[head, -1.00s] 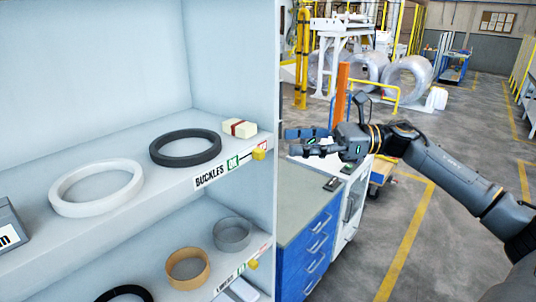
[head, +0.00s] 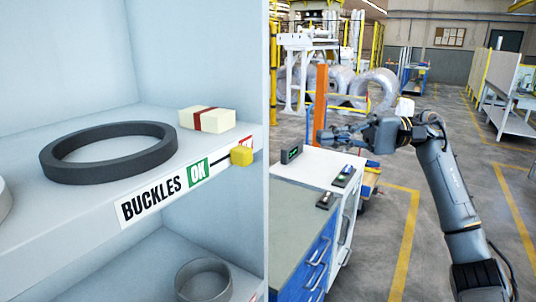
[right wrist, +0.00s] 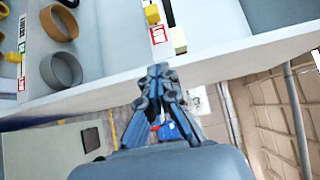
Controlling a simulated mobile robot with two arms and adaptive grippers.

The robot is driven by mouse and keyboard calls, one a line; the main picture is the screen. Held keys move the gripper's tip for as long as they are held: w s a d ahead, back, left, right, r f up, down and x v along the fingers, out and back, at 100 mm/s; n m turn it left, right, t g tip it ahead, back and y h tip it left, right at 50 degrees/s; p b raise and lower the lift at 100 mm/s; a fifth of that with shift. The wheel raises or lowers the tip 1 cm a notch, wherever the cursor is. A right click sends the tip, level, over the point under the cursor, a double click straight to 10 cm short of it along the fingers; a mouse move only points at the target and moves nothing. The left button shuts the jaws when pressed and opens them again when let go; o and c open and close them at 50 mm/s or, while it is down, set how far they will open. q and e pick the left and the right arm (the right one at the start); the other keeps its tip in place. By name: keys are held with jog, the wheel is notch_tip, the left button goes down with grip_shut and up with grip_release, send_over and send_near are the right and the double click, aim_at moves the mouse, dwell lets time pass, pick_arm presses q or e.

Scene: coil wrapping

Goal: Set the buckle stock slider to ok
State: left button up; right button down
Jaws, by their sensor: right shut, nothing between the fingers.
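The buckle stock slider is a yellow knob (head: 241,156) on a dark track along the shelf front edge. It sits at the right end, over a mostly hidden red label, right of the green OK label (head: 198,172) and the word BUCKLES (head: 150,203). My right gripper (head: 325,137) is shut and empty, to the right of the shelf's side wall and apart from the knob. In the right wrist view its closed fingers (right wrist: 158,76) point toward the shelving, where yellow knobs and red LOW labels show. My left gripper is out of view.
The shelf's side wall (head: 256,60) stands between knob and gripper. A dark ring (head: 110,152) and a cream block with a red band (head: 207,119) rest on the shelf. A blue drawer cabinet (head: 305,262) stands to the right.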

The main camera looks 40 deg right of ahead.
aim_at(242, 156)
jog(key=p+x, duration=0.2)
jog(key=x, duration=0.1)
jog(key=p+x, duration=0.2)
jog(key=x, duration=0.2)
jog(key=r+p+x, duration=0.1)
jog(key=p+x, duration=0.1)
jog(key=x, duration=0.1)
jog(key=shift+s+a, duration=0.25)
jog(key=shift+a, duration=0.05)
pick_arm(q)
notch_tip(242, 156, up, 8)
jog(key=p, duration=0.1)
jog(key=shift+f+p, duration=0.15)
jog(key=shift+p, duration=0.2)
pick_arm(e)
jog(key=a, duration=0.1)
jog(key=s+a, duration=0.1)
jog(key=a, duration=0.1)
jog(key=shift+s+a+f, duration=0.2)
jog(key=shift+s+f, duration=0.15)
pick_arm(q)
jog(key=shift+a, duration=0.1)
pick_arm(e)
jog(key=shift+w, duration=0.1)
jog(key=shift+f, duration=0.1)
